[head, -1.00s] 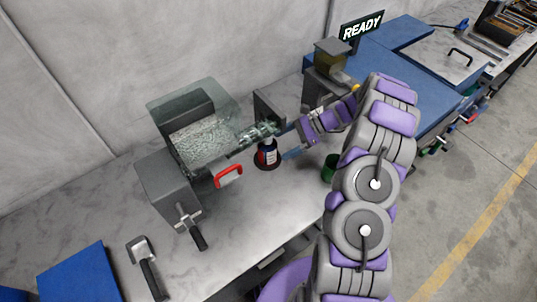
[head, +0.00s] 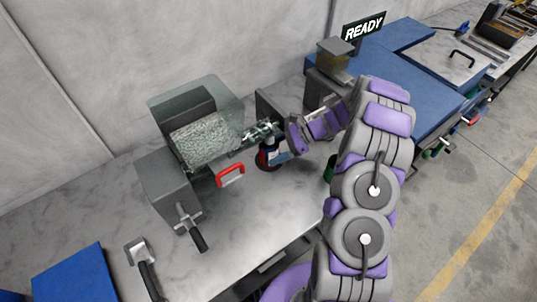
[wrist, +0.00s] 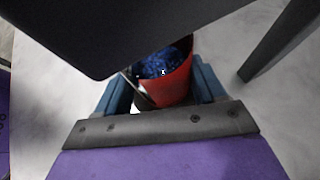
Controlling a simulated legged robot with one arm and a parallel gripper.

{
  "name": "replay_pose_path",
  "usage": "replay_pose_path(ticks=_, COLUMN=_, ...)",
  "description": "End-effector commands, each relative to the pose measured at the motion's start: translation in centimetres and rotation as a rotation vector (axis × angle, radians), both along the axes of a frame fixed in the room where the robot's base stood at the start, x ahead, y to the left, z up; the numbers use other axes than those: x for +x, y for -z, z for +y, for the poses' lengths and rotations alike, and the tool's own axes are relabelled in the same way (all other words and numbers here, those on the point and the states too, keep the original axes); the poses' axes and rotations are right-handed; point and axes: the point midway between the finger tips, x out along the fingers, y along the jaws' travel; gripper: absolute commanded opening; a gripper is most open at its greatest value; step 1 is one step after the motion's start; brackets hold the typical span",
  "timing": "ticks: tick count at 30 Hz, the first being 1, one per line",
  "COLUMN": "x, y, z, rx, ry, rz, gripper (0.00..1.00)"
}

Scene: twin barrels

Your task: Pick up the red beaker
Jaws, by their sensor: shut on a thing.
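The red beaker (wrist: 180,82) sits between the fingers of my gripper (wrist: 160,95) in the wrist view, with blue granules (wrist: 160,62) inside it. My gripper is shut on the beaker from its sides. In the head view the beaker (head: 262,161) stands below the end of the clear screw tube, partly hidden by the gripper (head: 283,154). Whether its base touches the bench cannot be told.
A machine with a clear hopper (head: 205,138) of pale granules, a red handle (head: 230,175) and a crank (head: 190,225) stands to the left. A dark plate covers the wrist view's top. A green container (head: 329,168) is partly behind my arm.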

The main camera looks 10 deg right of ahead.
Motion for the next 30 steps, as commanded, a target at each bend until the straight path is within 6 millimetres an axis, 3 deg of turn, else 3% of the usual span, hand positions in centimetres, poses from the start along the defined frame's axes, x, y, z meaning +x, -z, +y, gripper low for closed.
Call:
replay_pose_path(ticks=7, x=0.00, y=-0.01, z=-0.08, rx=0.000, ry=0.001, rz=0.000, gripper=0.37)
replay_pose_path(ticks=30, x=-0.60, y=-0.68, z=0.04, rx=0.002, ry=-0.001, rz=0.000, gripper=0.37)
